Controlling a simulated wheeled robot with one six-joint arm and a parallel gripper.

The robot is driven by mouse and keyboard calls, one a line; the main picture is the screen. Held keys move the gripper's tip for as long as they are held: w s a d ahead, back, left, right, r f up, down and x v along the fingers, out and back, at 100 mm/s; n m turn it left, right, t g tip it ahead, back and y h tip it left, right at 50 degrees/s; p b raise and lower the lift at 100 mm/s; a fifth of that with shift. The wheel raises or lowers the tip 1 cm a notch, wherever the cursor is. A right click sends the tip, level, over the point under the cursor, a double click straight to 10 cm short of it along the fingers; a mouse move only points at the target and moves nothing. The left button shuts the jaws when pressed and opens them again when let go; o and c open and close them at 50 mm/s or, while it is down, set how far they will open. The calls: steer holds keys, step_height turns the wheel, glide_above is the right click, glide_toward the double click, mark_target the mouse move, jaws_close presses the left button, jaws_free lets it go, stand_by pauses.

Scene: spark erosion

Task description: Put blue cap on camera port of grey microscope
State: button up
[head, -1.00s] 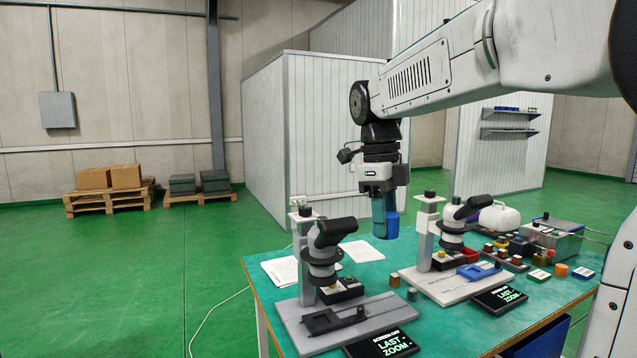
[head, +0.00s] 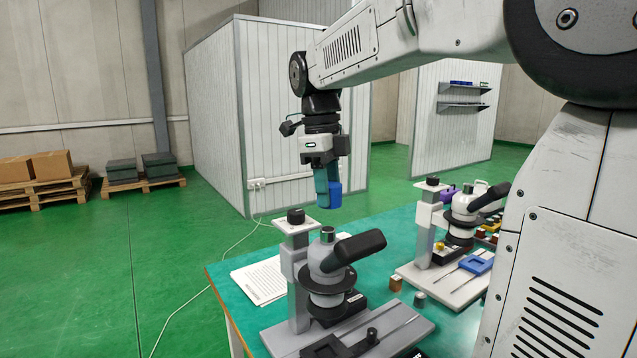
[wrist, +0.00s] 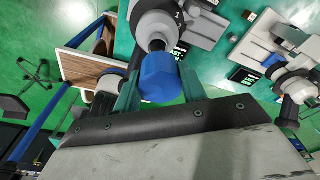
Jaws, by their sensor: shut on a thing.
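My gripper (head: 328,187) is shut on the blue cap (head: 335,195) and holds it in the air, above and slightly behind the head of the grey microscope in the picture. The cap also shows between the two teal fingers in the wrist view (wrist: 160,78). The grey microscope (head: 325,268) stands on the near left of the table. In the wrist view, the cap partly hides the microscope beneath.
A whiter microscope (head: 466,215) stands to the right on the green table (head: 385,225). The grey microscope's dark eyepiece tube (head: 358,246) sticks out to the right, and its column knob (head: 296,216) rises at left. Papers (head: 262,280) lie on the table's left edge.

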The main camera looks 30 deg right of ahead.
mark_target(328, 229)
steer(key=shift+f, duration=2.2)
steer(key=shift+a+f, duration=0.1)
steer(key=shift+f, duration=1.1)
stand_by(0.8)
steer(key=o, duration=1.5)
steer(key=shift+r, duration=0.1)
steer(key=shift+r, duration=3.45)
